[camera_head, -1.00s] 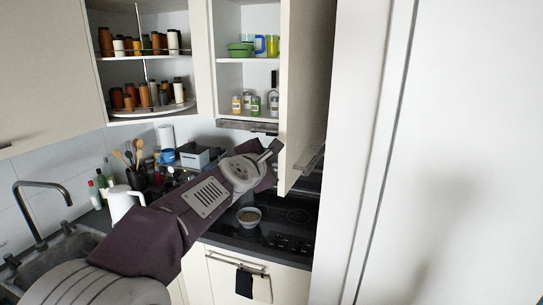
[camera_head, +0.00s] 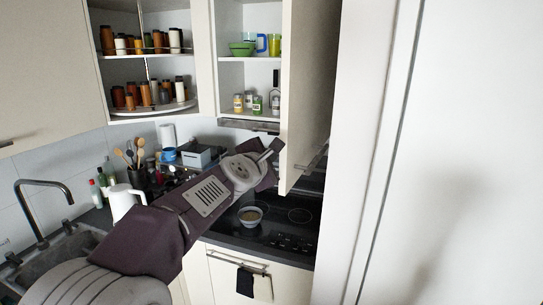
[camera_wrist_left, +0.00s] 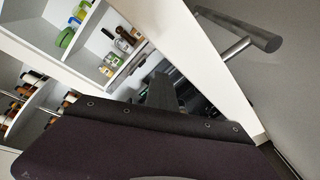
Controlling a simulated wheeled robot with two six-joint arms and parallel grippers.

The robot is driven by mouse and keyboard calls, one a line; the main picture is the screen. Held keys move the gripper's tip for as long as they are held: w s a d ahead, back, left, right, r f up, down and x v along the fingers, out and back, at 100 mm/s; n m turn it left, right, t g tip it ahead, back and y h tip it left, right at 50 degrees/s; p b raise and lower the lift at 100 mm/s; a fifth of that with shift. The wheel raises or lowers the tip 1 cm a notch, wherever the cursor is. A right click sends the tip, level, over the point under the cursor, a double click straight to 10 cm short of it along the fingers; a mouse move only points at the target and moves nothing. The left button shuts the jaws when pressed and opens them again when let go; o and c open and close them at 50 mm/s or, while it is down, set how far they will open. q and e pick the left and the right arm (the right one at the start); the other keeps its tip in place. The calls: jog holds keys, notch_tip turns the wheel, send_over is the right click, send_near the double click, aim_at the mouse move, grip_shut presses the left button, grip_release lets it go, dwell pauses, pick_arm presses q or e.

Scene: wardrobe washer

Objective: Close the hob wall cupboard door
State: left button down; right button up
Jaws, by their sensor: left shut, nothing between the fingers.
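The hob wall cupboard door (camera_head: 309,90) stands open, swung out toward me, with its bar handle (camera_head: 318,158) on the outer face near the bottom. The open cupboard (camera_head: 249,72) shows its shelves to the left of the door. My left gripper (camera_head: 276,146) is shut and empty, on the inner side of the door close to its lower front edge; I cannot tell whether it touches. In the left wrist view the door (camera_wrist_left: 195,60) runs diagonally, with the handle (camera_wrist_left: 252,48) beyond it. My right gripper is not in view.
The cupboard holds green bowls, cups and jars. An open corner cupboard (camera_head: 147,60) with several spice jars is to its left. Below are the hob (camera_head: 283,222) with a bowl (camera_head: 250,216), a white kettle (camera_head: 122,202) and a tap (camera_head: 42,205). A tall white panel (camera_head: 460,150) fills the right.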

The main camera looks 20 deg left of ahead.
pick_arm(q)
jog(key=shift+w+r, duration=0.1)
jog(key=shift+r, duration=0.1)
jog(key=c, duration=1.5)
grip_release()
jog(key=shift+o, duration=0.2)
jog(key=shift+f, duration=0.1)
